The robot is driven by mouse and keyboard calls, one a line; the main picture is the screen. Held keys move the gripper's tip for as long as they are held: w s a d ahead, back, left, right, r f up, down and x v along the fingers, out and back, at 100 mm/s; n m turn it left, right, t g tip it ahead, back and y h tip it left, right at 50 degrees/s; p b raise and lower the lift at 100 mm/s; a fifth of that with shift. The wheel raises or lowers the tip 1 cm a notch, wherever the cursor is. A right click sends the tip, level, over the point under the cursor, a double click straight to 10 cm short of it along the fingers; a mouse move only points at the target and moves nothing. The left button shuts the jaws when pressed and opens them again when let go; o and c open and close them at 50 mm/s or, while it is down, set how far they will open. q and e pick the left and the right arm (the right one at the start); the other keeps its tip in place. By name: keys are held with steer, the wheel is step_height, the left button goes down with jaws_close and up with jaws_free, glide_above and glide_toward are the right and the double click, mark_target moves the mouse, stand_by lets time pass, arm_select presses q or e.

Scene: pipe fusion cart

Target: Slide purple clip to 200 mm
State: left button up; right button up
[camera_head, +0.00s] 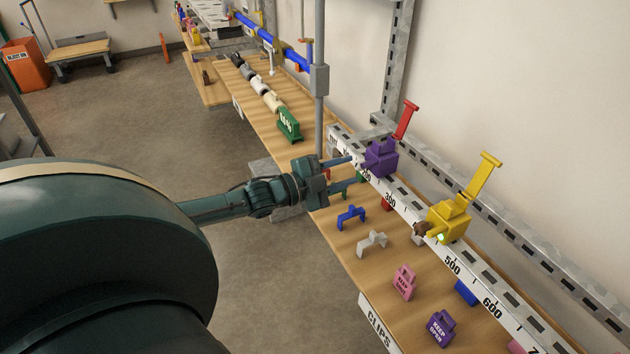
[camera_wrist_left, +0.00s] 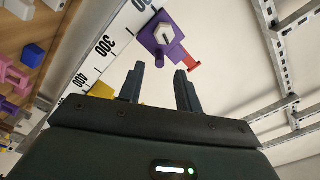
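The purple clip (camera_head: 380,158) with a raised red lever (camera_head: 406,119) sits on the numbered rail (camera_head: 400,206), close to a partly covered label that seems to read 200. Its exact mark cannot be read. In the left wrist view the purple clip (camera_wrist_left: 166,37) is just beyond my fingertips, with the 300 label to its left. My left gripper (camera_head: 352,171) is open, its two fingers apart and pointing at the rail beside the clip. My right gripper is not in view.
A yellow clip (camera_head: 448,222) with a raised yellow lever sits further along the rail, between 300 and 500. Blue (camera_head: 351,216), white (camera_head: 371,243), pink (camera_head: 404,283) and purple (camera_head: 440,328) pieces are on the wooden board below. A grey post (camera_head: 319,80) stands behind my left gripper.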

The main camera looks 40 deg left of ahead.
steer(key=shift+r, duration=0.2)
arm_select(q)
steer(key=v, duration=0.7)
steer(key=shift+s, duration=0.2)
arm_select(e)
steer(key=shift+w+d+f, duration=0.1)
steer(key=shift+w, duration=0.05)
arm_select(q)
steer(key=shift+a, duration=0.1)
